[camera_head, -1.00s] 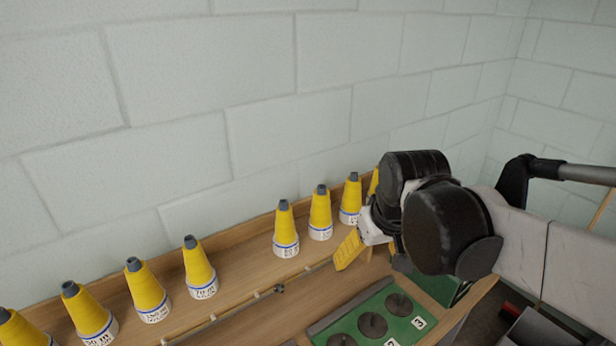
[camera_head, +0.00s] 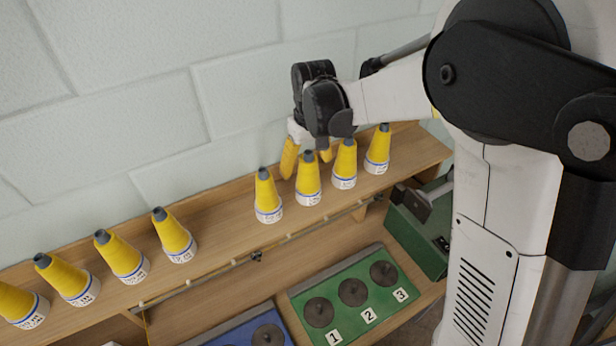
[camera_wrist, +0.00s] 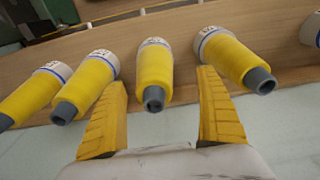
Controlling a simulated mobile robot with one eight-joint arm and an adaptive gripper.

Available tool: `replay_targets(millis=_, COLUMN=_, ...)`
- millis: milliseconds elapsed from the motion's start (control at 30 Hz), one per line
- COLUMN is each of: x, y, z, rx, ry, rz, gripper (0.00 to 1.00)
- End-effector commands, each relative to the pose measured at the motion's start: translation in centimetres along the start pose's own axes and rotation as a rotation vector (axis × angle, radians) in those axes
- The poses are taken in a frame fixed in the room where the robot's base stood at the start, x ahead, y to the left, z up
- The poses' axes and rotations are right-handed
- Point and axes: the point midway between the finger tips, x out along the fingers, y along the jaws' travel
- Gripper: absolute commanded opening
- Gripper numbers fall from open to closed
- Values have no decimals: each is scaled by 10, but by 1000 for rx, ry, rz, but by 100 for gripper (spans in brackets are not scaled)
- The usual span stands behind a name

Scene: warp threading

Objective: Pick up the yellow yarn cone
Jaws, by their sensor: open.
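Several yellow yarn cones with grey tips and white, blue-lined bases stand on the wooden shelf (camera_head: 225,222). My gripper (camera_head: 307,156) is open behind the right group, near the wall. In the wrist view, its yellow fingers (camera_wrist: 162,82) point towards the cones. One cone (camera_wrist: 155,72) shows between the fingertips, with its tip towards me and nothing gripped. It appears to be the second from the left of the right group (camera_head: 307,180). A neighbouring cone (camera_wrist: 235,62) lies close by the right finger, and another (camera_wrist: 88,85) by the left finger. I cannot tell whether they touch.
Another group of cones (camera_head: 174,238) stands further left on the shelf, beyond a gap. A green panel (camera_head: 348,318) with dark discs numbered 1 to 3 and a blue panel (camera_head: 235,334) lie below the front edge. The block wall (camera_head: 240,110) is close behind.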

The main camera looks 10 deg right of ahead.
Motion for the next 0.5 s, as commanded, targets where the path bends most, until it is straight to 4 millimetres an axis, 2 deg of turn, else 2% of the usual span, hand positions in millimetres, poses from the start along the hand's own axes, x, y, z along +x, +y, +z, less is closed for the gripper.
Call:
replay_targets(millis=333, x=47, y=7, z=-1, rx=-1, ry=1, rz=0, gripper=84)
replay_targets(millis=500, x=50, y=7, z=-1, rx=0, ry=1, rz=0, gripper=84)
